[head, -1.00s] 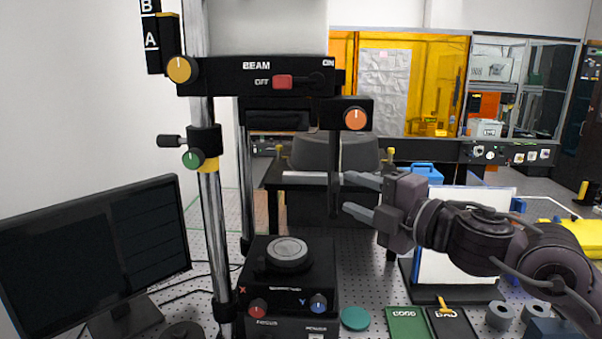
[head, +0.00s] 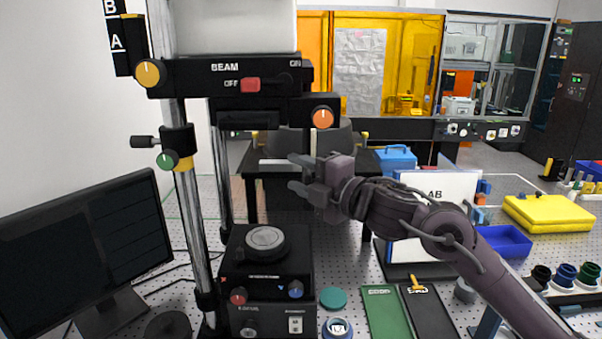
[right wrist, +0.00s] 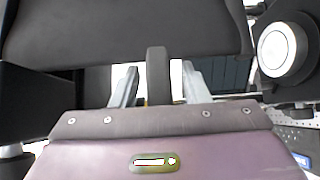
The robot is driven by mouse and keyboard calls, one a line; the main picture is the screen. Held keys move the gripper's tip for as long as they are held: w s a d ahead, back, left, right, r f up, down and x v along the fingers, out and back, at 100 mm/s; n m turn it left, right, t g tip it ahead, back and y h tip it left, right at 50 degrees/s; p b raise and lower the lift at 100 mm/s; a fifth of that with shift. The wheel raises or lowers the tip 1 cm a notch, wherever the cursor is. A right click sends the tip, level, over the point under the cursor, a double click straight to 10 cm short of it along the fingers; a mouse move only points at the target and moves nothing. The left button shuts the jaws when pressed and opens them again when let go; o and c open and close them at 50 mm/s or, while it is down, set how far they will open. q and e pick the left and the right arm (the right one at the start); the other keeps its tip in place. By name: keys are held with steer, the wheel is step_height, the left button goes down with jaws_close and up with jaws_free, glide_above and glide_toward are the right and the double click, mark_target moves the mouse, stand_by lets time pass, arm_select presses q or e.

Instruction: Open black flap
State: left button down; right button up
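The interferometer stands left of centre in the head view. Under its BEAM panel (head: 230,76) is a black unit with a dark front (head: 248,119) and an orange knob (head: 322,117); I take this dark front as the black flap, though its outline is unclear. My right gripper (head: 294,173) is below and slightly left of the knob, fingers apart and pointing left. In the right wrist view, a dark upright bar (right wrist: 157,75) stands between the spread fingers, with visible gaps on both sides. A broad dark panel (right wrist: 120,30) is above it. My left gripper is out of view.
Below the gripper is the black stage box with a round grey disc (head: 265,238). A monitor (head: 90,250) stands at left. Green (head: 386,312) and black (head: 430,310) trays, a white AB board (head: 433,195) and a blue bin (head: 508,241) are at right.

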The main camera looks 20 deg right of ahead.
jaws_close()
steer(key=shift+d, duration=0.1)
